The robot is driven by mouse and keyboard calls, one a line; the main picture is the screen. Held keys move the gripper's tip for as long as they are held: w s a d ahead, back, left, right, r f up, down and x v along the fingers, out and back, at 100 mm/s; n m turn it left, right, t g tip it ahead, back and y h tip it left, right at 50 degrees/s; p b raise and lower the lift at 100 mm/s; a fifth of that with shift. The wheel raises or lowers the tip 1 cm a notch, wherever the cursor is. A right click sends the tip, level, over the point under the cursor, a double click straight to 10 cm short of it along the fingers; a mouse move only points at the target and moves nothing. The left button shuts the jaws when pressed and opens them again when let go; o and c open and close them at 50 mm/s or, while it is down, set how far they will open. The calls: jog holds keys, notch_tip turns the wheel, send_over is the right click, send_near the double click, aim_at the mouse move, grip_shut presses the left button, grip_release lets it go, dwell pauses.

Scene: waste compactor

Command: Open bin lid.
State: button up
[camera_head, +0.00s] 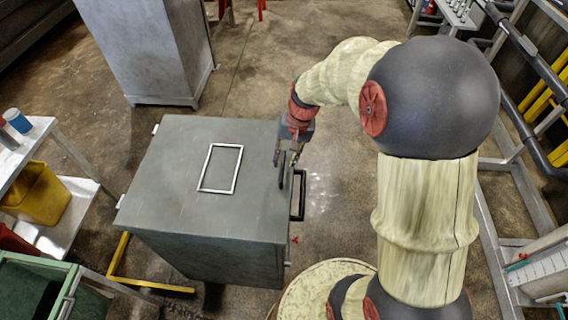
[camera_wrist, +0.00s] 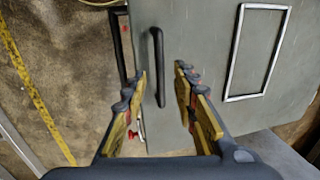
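The bin is a grey-green metal box with a shut, flat lid (camera_head: 175,190); the lid also shows in the wrist view (camera_wrist: 205,40). A white rectangular outline (camera_head: 220,168) marks its top. A dark bar handle (camera_wrist: 158,60) stands on the lid near the right edge in the head view; there it is partly hidden by my gripper (camera_head: 286,157). In the wrist view my gripper (camera_wrist: 161,80) is open, with the handle's bar lying between its two yellow-padded fingers. I see gaps on both sides, so the fingers are not closed on it.
A second black handle (camera_head: 299,196) sits on the bin's side, below the lid edge. A table with a yellow container (camera_head: 38,193) is at left, a green bin (camera_head: 30,285) at lower left. A grey cabinet (camera_head: 145,45) stands behind.

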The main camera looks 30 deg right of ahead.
jog(key=shift+w+a+f, duration=0.1)
jog(key=shift+a+f, duration=0.05)
jog(key=shift+f, duration=0.6)
jog(key=shift+w+a+f, duration=0.1)
jog(key=shift+f, duration=0.6)
jog(key=shift+c, duration=0.8)
grip_shut()
